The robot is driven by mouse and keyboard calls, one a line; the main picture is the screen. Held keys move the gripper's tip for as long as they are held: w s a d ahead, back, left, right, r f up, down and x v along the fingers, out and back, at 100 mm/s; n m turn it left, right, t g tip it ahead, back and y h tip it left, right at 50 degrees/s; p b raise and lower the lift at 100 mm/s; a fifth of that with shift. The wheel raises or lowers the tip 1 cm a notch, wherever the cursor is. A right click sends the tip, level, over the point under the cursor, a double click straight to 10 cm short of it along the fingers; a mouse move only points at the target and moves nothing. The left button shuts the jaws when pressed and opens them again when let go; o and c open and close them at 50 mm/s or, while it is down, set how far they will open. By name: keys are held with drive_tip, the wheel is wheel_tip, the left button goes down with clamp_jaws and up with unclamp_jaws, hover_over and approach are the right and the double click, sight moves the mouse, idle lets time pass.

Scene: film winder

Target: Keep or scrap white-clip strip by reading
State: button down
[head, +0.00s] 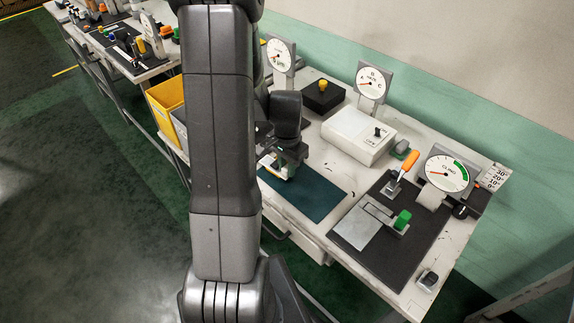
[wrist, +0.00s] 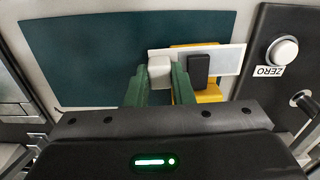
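A pale strip (wrist: 225,60) carries a white clip (wrist: 159,72) at its left end and a black clip (wrist: 202,70) near its middle in the wrist view. The strip lies across a yellow piece (wrist: 208,93) at the right side of the dark teal mat (wrist: 85,60). The green fingers of my gripper (wrist: 160,80) stand on both sides of the white clip, with no clear gap, and look shut on it. In the head view my gripper (head: 283,166) is low over the mat (head: 310,193); my arm hides part of it. A dial gauge (head: 447,173) stands at the right.
A black base (head: 355,240) with a plate, green knob (head: 402,219) and orange-handled lever (head: 408,163) is at the right. A yellow bin (head: 164,103) is left of the bench. A round ZERO button (wrist: 283,50) is near the strip.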

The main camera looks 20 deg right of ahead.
drive_tip(key=c, duration=2)
unclamp_jaws()
clamp_jaws()
drive_tip(key=shift+d, duration=0.1)
drive_tip(key=shift+s+d+b, duration=0.2)
drive_tip(key=shift+s+d, duration=0.35)
drive_tip(key=shift+s, duration=0.65)
drive_tip(key=shift+s+d+b, duration=0.25)
drive_tip(key=shift+s+d, duration=0.35)
drive_tip(key=shift+s, duration=0.55)
drive_tip(key=shift+s+d+b, duration=0.2)
drive_tip(key=shift+s+d, duration=0.35)
drive_tip(key=shift+s, duration=0.65)
drive_tip(key=shift+r, duration=0.15)
wheel_tip(320, 180, up, 6)
drive_tip(key=p, duration=0.4)
